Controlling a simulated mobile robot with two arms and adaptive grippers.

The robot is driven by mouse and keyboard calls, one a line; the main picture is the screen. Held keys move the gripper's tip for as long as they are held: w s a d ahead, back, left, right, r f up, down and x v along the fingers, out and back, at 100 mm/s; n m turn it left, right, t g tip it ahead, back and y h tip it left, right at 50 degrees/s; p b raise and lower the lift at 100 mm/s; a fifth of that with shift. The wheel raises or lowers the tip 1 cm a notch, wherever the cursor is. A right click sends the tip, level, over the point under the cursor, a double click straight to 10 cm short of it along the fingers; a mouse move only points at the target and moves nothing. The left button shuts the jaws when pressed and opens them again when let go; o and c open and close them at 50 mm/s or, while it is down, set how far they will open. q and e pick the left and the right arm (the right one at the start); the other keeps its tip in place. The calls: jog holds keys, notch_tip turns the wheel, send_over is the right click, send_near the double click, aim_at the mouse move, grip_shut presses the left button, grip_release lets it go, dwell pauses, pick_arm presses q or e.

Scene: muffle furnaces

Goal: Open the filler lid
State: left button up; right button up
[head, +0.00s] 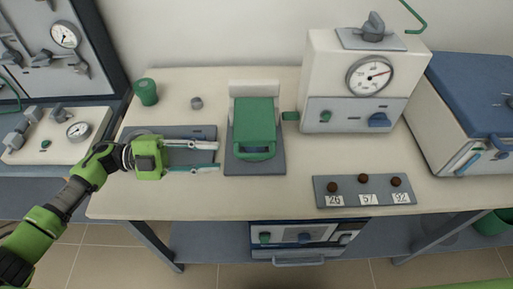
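A green lid (254,118) with a rounded front handle (254,153) lies on a pale housing on a dark grey base (235,166), at the middle of the table. It looks closed and is probably the filler lid; no label shows. My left gripper (217,156) is left of it. Its two fingers point right, spread apart with nothing between them, and the tips end close to the base's left edge. I cannot tell whether they touch it. My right gripper is not in view.
A cream unit with a dial (370,76) stands back right, with a blue-lidded box (475,85) beyond it. A numbered plate with brown knobs (365,203) lies front right. A green cup (146,92) and small grey cylinder (196,103) stand back left. The table's front middle is clear.

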aim_at(257, 154)
pick_arm(q)
jog(key=d+p, duration=0.2)
jog(key=d, duration=0.8)
jog(key=shift+d+r, duration=0.1)
jog(key=shift+d+p, duration=0.35)
jog(key=shift+d, duration=0.4)
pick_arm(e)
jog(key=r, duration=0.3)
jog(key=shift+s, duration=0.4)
pick_arm(q)
jog(key=shift+c, duration=0.4)
grip_shut()
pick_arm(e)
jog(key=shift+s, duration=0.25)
